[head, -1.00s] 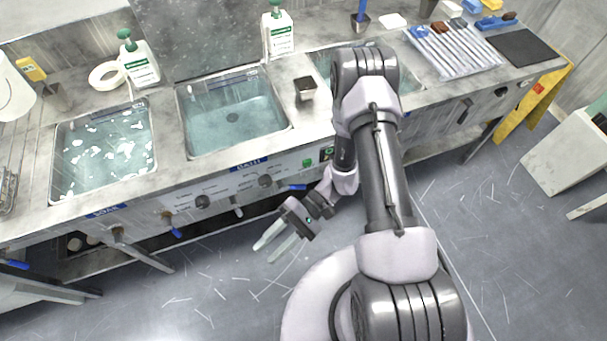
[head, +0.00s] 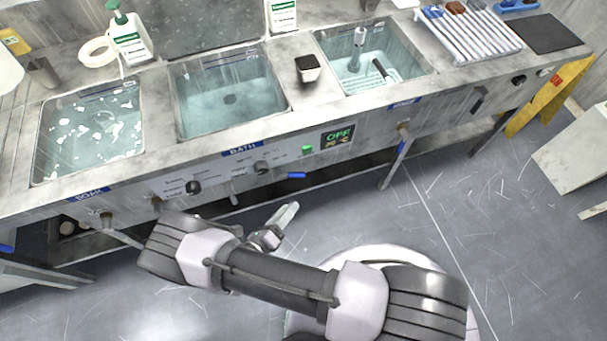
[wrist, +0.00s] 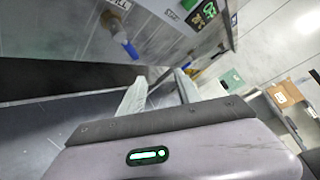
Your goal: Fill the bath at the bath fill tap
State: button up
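The bath (head: 230,128) is the middle basin, above the front label reading BATH; clear water covers its drain. Its front panel carries dark knobs (head: 262,168) and a blue-handled fitting (head: 297,175). A blue-handled valve (wrist: 130,48) shows ahead, at upper left.
The soak basin (head: 40,165), with foam, is at left; another basin (head: 425,72) is at right. A display (head: 338,136) reads OFF. Bench legs (head: 395,165) stand below. The floor in front is mostly clear.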

aim_at(295, 176)
jog(key=a+f+n+t+y, duration=0.2)
jog(key=a+f+n+y, duration=0.1)
jog(key=a, duration=0.1)
jog(key=b+x, duration=0.1)
jog(key=x, duration=0.4)
jog(key=b+x, duration=0.2)
jog(key=x, duration=0.3)
jog(key=b+x, duration=0.1)
jog(key=x, duration=0.5)
jog(key=shift+d, duration=0.3)
jog(key=shift+w+d+b, duration=0.15)
jog(key=shift+w+b, duration=0.15)
jog(key=shift+w, duration=0.15)
grip_shut()
